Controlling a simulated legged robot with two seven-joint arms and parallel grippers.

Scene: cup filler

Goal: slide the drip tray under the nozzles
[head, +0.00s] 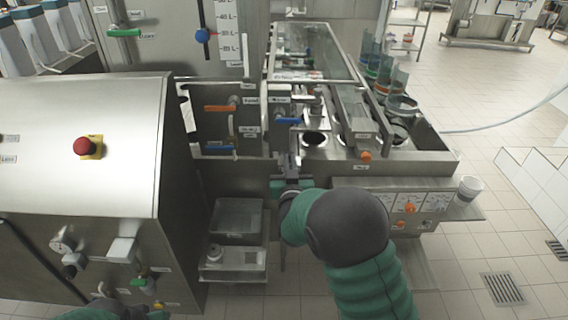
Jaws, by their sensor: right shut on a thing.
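My right gripper (289,164) reaches up to the front edge of the filler, just below a blue-handled valve (289,121). It is shut on a small part there; the fingers hide it, and I cannot tell whether it belongs to the drip tray. The drip tray itself cannot be told apart clearly. A metal filling head (316,104), perhaps a nozzle, stands above round openings in the filler deck (340,150). Part of my left arm shows at the bottom left, but its gripper cannot be made out.
A steel cabinet with a red emergency button (83,146) stands at left. An orange-handled valve (221,108) is above. A control panel (408,206) and a white cup (468,190) are at right.

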